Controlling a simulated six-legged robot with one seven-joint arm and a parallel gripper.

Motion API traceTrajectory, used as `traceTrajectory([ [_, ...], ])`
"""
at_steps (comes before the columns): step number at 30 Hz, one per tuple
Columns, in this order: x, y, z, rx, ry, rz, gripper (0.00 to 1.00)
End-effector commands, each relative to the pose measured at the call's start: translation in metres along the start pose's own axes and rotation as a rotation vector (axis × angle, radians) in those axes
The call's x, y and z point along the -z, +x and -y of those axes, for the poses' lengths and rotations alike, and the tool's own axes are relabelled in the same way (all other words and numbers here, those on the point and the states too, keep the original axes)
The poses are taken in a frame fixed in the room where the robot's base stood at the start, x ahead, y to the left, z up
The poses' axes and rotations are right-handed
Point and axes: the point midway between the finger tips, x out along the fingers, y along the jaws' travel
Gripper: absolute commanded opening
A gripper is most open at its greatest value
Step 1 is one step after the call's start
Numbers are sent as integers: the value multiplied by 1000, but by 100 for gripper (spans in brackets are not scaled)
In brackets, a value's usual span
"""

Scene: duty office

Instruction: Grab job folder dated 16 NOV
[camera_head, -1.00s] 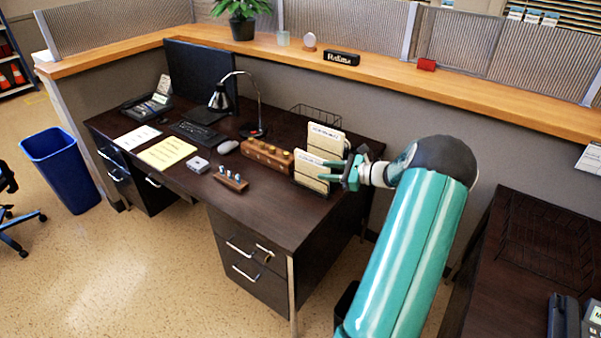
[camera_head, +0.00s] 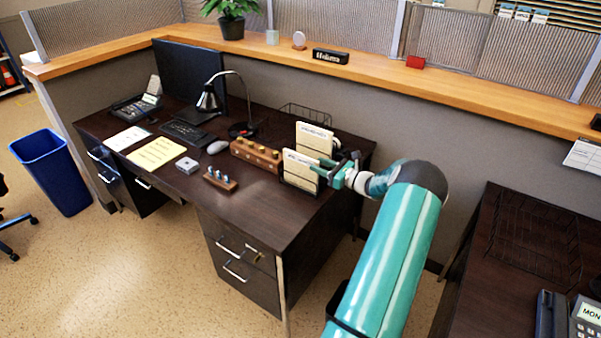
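Two cream job folders stand upright in a dark holder at the right end of the desk, one behind the other. The front folder (camera_head: 299,170) and the rear folder (camera_head: 313,139) each have a line of print along the top, too small to read, so I cannot tell which is dated 16 NOV. My gripper (camera_head: 332,169) is at the right edge of the front folder, and its fingers look apart. I cannot tell whether they touch the folder or reach around its edge.
A wooden block with knobs (camera_head: 256,155) and a small rack (camera_head: 220,180) stand left of the folders. A wire tray (camera_head: 305,113) is behind them. A desk lamp (camera_head: 209,101), mouse (camera_head: 217,147) and keyboard (camera_head: 188,133) are further left. The partition ledge (camera_head: 380,71) runs behind the desk.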

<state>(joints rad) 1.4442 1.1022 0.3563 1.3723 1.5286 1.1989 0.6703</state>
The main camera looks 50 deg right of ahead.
Motion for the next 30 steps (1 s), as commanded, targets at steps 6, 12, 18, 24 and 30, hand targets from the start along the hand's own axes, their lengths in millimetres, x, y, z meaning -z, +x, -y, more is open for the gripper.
traceTrajectory([
  [6,2,20,1,-4,-2,0,38],
  [12,3,50,2,-5,-2,1,38],
  [18,3,55,3,-2,-1,0,38],
  [24,3,55,3,-3,-1,0,15],
  [30,3,55,3,-3,-1,0,0],
])
